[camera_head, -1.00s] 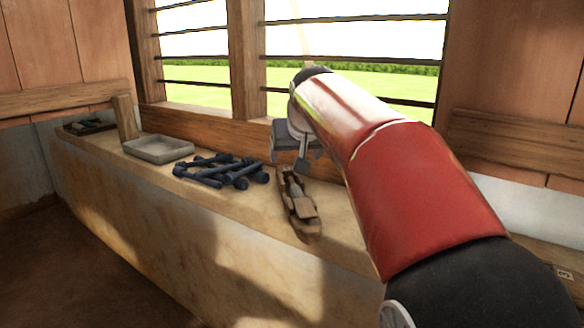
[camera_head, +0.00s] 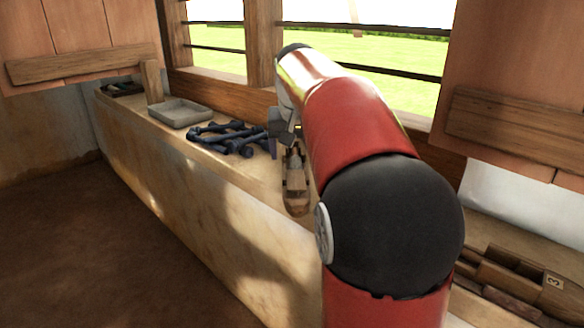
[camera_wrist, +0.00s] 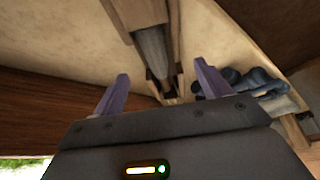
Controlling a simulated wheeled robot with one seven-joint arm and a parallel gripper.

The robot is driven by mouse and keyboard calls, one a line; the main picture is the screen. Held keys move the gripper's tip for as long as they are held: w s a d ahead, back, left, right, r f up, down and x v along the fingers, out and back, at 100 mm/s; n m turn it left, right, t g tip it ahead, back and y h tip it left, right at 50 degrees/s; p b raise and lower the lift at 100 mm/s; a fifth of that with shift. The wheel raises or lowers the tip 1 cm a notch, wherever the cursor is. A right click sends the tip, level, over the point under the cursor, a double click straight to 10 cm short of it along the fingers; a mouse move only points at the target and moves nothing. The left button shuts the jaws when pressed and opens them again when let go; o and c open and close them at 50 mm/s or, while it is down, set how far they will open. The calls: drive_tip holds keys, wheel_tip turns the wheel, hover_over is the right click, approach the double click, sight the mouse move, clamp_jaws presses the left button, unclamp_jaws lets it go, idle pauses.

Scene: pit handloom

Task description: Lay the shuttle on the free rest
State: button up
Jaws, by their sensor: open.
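The shuttle (camera_head: 297,190) is a long brown wooden boat shape lying on the pale ledge, partly hidden by my arm and gripper. In the wrist view the shuttle (camera_wrist: 152,48) shows a grey insert in its hollow and runs away between the finger lines. My gripper (camera_head: 283,145) is at the shuttle's far end. In the wrist view my gripper's two purple fingers (camera_wrist: 161,75) are apart, with nothing clasped between them. Whether they touch the shuttle is unclear. At the lower right is a wooden rack (camera_head: 505,285) with a "3" label; which rest is free cannot be told.
A grey tray (camera_head: 180,112) and a wooden post (camera_head: 152,82) stand farther left. The barred window and its frame (camera_head: 262,50) rise behind.

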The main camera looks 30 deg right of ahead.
sight(294, 160)
drive_tip(key=x, duration=0.4)
drive_tip(key=shift+s+a, duration=0.1)
drive_tip(key=shift+a, duration=0.05)
drive_tip(key=c, duration=1.1)
drive_tip(key=shift+r, duration=0.1)
drive_tip(key=shift+c, duration=1.1)
drive_tip(key=shift+r, duration=0.1)
